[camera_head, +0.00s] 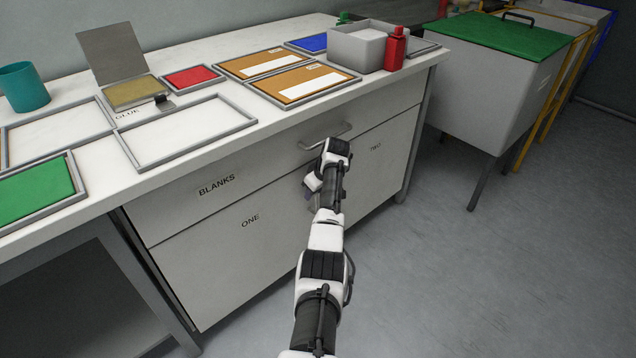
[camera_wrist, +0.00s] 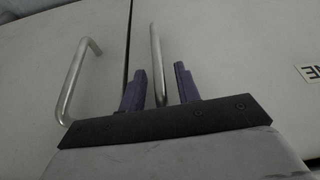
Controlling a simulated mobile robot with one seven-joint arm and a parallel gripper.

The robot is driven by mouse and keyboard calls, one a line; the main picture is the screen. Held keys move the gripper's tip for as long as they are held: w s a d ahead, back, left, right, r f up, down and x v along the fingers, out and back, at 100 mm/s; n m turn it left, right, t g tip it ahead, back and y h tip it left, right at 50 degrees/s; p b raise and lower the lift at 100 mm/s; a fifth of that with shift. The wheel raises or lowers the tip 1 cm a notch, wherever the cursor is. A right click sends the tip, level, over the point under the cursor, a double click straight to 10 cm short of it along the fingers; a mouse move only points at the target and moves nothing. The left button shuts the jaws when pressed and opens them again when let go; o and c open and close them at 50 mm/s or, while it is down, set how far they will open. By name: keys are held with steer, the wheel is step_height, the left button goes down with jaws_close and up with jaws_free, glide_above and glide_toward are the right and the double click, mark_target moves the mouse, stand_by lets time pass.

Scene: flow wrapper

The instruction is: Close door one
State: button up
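Door one (camera_head: 225,270) is the white panel marked ONE at the lower left of the cabinet in the head view. It looks flush with the front; I cannot tell if a small gap is left. In the wrist view door one (camera_wrist: 245,50) fills the right side, with part of its label upside down. Its metal bar handle (camera_wrist: 154,40) stands between the two purple fingers of my gripper (camera_wrist: 159,68). The fingers are apart, with space on both sides of the bar.
Door two (camera_head: 385,170) is to the right and looks closed; its handle (camera_wrist: 75,85) is left of my gripper in the wrist view. The BLANKS drawer (camera_head: 250,175) above looks shut, its handle (camera_head: 325,136) close to my wrist. The floor (camera_head: 480,280) at right is clear.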

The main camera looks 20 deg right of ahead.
steer(key=p+v, duration=0.1)
steer(key=v, duration=1.2)
steer(key=shift+r+p, duration=0.25)
steer(key=shift+p, duration=0.15)
